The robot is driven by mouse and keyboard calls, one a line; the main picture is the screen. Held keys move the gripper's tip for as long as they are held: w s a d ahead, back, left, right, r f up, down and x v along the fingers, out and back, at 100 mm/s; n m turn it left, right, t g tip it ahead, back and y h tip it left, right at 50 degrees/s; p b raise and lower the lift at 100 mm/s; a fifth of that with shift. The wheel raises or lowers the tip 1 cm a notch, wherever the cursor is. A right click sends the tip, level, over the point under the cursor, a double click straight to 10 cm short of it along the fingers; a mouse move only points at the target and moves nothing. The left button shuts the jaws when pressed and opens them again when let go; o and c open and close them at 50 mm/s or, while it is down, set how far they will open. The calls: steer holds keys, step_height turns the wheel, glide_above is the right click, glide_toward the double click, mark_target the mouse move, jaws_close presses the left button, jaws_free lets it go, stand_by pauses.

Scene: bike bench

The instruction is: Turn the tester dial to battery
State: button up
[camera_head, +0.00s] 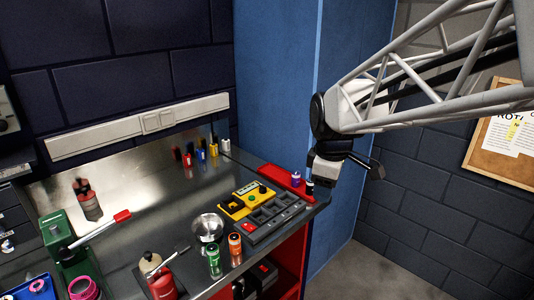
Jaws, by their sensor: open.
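The yellow tester (236,207) lies on the metal bench top, right of the middle of the bench.
A dark grey compartment tray (272,221) lies just in front of the tester. A red tray (272,170) with small cylinders is behind and right. A metal bowl (208,228), a green can (214,262) and an orange can (235,249) stand left and in front.

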steer(key=w+a+f+n+g, duration=0.1)
steer(key=w+a+f+n, duration=0.1)
steer(key=w+a+n, duration=0.4)
steer(key=w+a+f+n, duration=0.1)
steer(key=w+f+n, duration=0.15)
steer(key=w, duration=0.65)
steer(key=n, duration=1)
glide_above(263, 189)
steer(key=shift+g, duration=0.3)
steer(key=f, duration=0.7)
steer(key=shift+w+a, duration=0.1)
steer(key=shift+w, duration=0.3)
steer(key=shift+f, duration=0.15)
steer(key=shift+m, duration=0.25)
steer(key=shift+f, duration=3.8)
steer(key=c, duration=0.9)
